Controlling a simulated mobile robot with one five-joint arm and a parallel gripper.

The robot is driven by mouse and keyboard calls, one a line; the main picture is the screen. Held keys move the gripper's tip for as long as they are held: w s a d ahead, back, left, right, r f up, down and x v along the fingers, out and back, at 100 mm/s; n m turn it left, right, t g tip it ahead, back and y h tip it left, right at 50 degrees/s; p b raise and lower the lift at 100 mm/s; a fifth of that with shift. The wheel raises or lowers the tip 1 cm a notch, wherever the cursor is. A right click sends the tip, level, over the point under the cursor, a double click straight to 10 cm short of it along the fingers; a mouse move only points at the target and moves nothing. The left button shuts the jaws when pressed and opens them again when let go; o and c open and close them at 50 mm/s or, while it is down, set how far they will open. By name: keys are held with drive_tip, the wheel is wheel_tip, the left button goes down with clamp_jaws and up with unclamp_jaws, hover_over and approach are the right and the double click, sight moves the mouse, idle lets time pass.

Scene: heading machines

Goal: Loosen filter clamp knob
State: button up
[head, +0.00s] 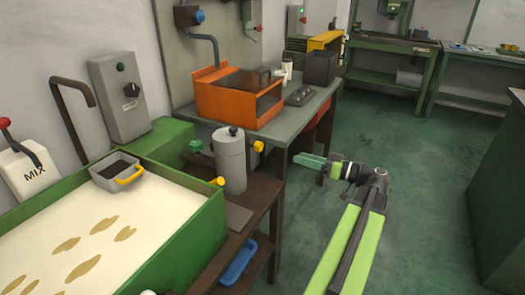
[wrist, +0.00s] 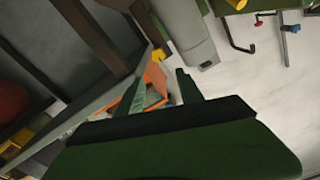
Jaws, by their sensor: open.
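A grey cylindrical filter housing (head: 231,165) stands upright on the brown bench beside the green tank in the head view. A dark knob (head: 233,131) sits on its top. One yellow knob (head: 259,146) is on its right side and another yellow knob (head: 218,181) is at its lower left. I cannot tell which is the clamp knob. My gripper (head: 306,160) is open and empty, right of the housing and apart from it, with its fingers pointing left. In the tilted wrist view my gripper (wrist: 158,82) shows its two green fingers apart, with the grey housing (wrist: 185,35) beyond them.
A green tank (head: 185,250) with pale liquid fills the lower left. An orange box (head: 238,98) and a dark bin (head: 320,67) stand on the grey table behind. A blue item (head: 238,264) lies on the lower shelf. The green floor (head: 420,150) right of my arm is clear.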

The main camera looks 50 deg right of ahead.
sight(261, 147)
drive_tip(key=x, duration=1.5)
drive_tip(key=shift+w, duration=0.3)
drive_tip(key=shift+c, duration=0.3)
clamp_jaws()
drive_tip(key=shift+a+f, duration=0.1)
drive_tip(key=shift+a, duration=0.3)
drive_tip(key=shift+d, duration=0.35)
